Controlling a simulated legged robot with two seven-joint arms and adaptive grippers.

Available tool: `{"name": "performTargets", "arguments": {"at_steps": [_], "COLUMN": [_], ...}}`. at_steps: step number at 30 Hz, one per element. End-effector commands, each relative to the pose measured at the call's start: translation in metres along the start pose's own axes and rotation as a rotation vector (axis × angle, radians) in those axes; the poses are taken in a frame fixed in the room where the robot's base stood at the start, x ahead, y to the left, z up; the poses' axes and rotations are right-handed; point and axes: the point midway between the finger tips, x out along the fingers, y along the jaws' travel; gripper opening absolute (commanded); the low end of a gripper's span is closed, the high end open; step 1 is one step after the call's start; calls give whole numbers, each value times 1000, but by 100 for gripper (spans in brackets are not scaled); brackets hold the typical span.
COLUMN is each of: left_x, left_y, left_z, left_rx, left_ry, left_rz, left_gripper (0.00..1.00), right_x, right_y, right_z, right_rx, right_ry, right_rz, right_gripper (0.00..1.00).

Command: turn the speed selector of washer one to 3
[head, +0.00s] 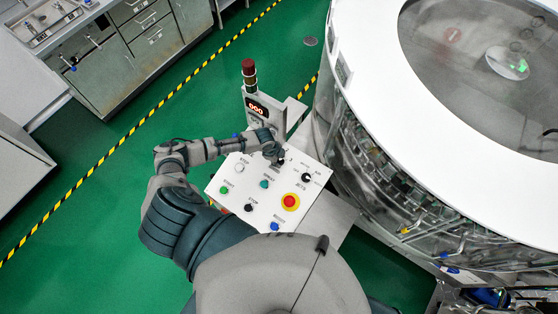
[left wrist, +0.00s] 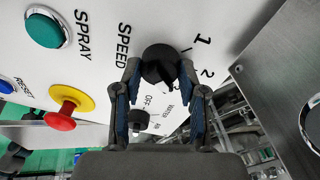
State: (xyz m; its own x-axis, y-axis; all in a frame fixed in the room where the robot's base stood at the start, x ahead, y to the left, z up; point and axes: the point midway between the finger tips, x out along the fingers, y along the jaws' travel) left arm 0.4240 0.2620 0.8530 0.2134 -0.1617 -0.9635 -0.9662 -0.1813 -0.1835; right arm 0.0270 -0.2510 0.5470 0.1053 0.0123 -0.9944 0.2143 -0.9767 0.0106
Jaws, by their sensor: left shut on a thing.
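The speed selector is a black round knob (left wrist: 160,62) beside the printed word SPEED on the white control panel (head: 219,188). My left gripper (left wrist: 163,78) is shut on the knob, one blue-padded finger on each side. In the head view my left gripper (head: 279,158) is at the panel's upper part and hides most of the knob. I cannot tell which figure the knob points at. My right gripper is out of view.
A second black knob (head: 306,177), marked for water and air, sits close by on the panel. A red emergency button (head: 290,201) and several coloured buttons lie lower. A red-topped lamp (head: 249,67) and a display (head: 257,107) stand behind. The large round washer (head: 350,110) is at the right.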

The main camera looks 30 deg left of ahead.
Motion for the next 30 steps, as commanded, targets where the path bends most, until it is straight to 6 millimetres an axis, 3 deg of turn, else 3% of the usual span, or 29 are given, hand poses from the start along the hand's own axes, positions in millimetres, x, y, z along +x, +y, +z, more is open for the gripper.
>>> {"name": "performTargets", "arguments": {"at_steps": [1, 21, 22, 24, 25, 30], "left_x": [1, 2, 2, 2, 2, 1], "left_y": [2, 4, 4, 4, 4, 2], "left_z": [-7, -8, -8, -7, -7, -3], "left_rx": [19, 80, 80, 79, 79, 77], "left_ry": [12, 8, 8, 7, 6, 2], "left_rz": [6, 16, 17, 17, 16, 14], "left_gripper": [6, 6, 44, 61, 67, 67], "right_x": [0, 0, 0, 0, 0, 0], "right_y": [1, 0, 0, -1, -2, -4], "right_z": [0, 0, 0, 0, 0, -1], "right_rx": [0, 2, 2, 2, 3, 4], "right_ry": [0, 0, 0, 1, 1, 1], "right_rz": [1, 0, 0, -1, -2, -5], "right_gripper": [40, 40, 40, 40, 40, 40]}}
